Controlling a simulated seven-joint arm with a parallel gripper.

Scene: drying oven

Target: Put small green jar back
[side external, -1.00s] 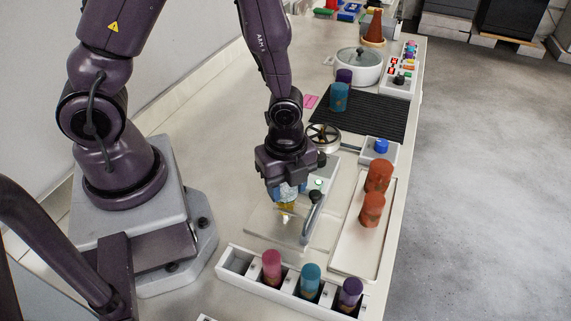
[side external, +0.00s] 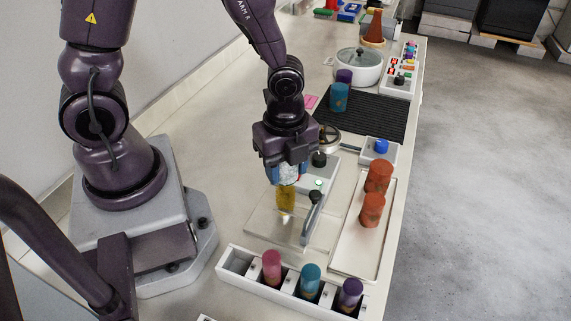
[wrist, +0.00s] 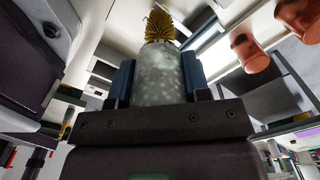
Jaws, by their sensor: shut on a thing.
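My gripper (side external: 286,176) is shut on a pale grey-green speckled cylinder with a golden, ribbed or bristly end (side external: 286,198). I cannot tell whether this is the small green jar. In the side view it hangs upright, golden end down, over a clear plate (side external: 262,226). In the wrist view the cylinder (wrist: 168,76) sits between both blue fingers of my gripper (wrist: 160,82). A white rack (side external: 226,274) at the front holds a pink jar (side external: 272,267), a teal jar (side external: 311,278) and a purple jar (side external: 350,292). Its leftmost slot is empty.
A dark upright handle (side external: 312,214) stands right beside the held thing. Two orange-red jars (side external: 372,208) stand on a pale tray (side external: 347,256) to the right. A teal jar (side external: 339,97) and a purple one stand on a black mat (side external: 375,114) behind.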

